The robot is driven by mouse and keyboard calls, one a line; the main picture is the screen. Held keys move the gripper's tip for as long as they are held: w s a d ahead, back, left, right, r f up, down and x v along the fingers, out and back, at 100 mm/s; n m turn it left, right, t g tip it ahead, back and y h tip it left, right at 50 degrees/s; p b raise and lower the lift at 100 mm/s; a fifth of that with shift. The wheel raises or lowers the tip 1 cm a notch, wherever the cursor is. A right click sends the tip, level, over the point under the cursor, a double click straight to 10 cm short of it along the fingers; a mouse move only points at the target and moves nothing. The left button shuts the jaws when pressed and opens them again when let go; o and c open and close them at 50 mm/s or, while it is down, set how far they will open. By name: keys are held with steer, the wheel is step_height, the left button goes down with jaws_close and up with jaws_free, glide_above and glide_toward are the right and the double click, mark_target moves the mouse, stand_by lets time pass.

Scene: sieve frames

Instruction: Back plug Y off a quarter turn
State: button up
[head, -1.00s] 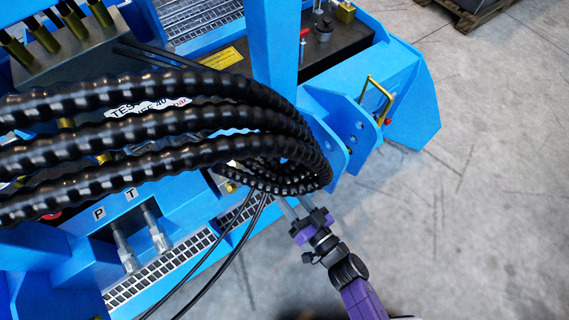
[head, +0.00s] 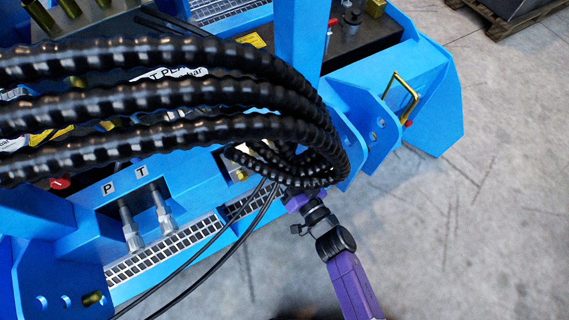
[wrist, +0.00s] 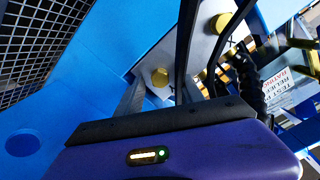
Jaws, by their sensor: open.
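In the wrist view, my gripper (wrist: 161,96) is open, its grey fingers reaching toward a brass-coloured hex plug (wrist: 160,77) on a pale block. The plug appears between and beyond the fingers; I cannot tell whether they touch it. A second brass hex plug (wrist: 222,22) sits farther up and right. No letter Y is readable, so I cannot tell which one is plug Y.
Thick black ribbed hoses (head: 160,118) loop over the blue frame, and thin black cables (head: 235,225) hang beside my gripper. Fittings marked P (head: 130,228) and T (head: 163,212) stand at left.

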steer(key=shift+c, duration=0.5)
jaws_close()
steer(key=shift+n, duration=0.4)
steer(key=n, duration=0.3)
steer(key=shift+n, duration=0.4)
steer(key=n, duration=0.4)
steer(key=n+b, duration=0.1)
steer(key=n, duration=0.4)
steer(key=shift+n+b, duration=0.45)
steer(key=shift+n, duration=1.55)
